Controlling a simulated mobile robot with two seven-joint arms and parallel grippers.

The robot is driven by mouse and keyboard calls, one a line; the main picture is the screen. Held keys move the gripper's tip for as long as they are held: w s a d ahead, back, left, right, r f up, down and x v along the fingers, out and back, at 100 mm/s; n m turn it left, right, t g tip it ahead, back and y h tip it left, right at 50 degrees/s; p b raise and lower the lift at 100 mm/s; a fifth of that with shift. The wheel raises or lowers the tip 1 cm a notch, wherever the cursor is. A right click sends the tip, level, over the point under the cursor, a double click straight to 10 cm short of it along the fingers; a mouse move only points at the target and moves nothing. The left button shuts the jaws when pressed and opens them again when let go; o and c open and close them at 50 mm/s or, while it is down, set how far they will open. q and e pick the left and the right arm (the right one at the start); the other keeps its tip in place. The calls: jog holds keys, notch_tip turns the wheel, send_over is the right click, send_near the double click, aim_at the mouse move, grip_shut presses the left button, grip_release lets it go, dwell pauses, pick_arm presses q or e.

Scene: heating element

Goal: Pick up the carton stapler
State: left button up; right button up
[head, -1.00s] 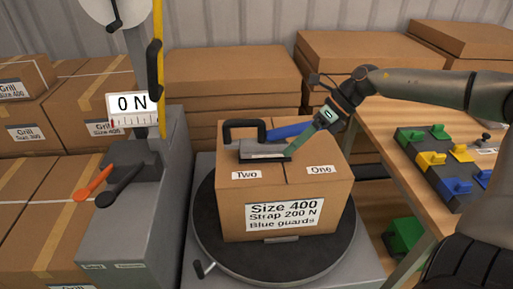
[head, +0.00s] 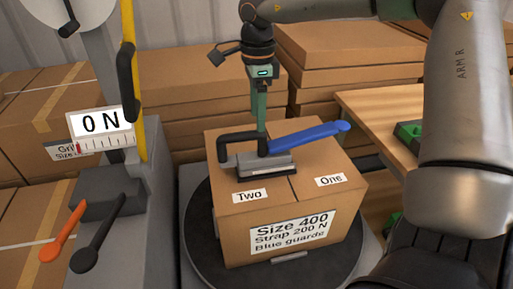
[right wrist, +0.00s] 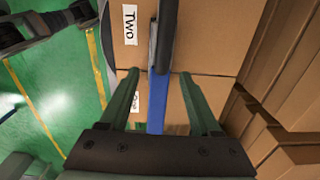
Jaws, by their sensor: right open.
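The carton stapler lies on top of the carton (head: 285,232), across its "Two" side. It has a grey base (head: 266,166), a black loop handle (head: 228,146) at the left and a blue lever (head: 310,134) reaching right. My right gripper (head: 259,150) points down just behind the stapler, near where the blue lever begins. In the right wrist view my right gripper's green fingers (right wrist: 163,92) are open, with the blue lever (right wrist: 156,103) between them. Whether the fingers touch it I cannot tell. My left gripper is not in view.
The carton stands on a round black turntable (head: 204,250). A grey strapping machine (head: 125,225) with a "0 N" gauge and an orange lever (head: 62,232) stands at the left. Stacked cartons (head: 340,70) fill the back. A wooden table (head: 380,115) stands at the right.

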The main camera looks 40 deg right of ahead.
aim_at(257, 133)
jog(key=shift+w+d+f, duration=0.1)
jog(key=shift+d+f, duration=0.05)
jog(key=shift+f, duration=3.4)
grip_shut()
jog(key=shift+w+r, duration=0.1)
jog(key=shift+r, duration=0.1)
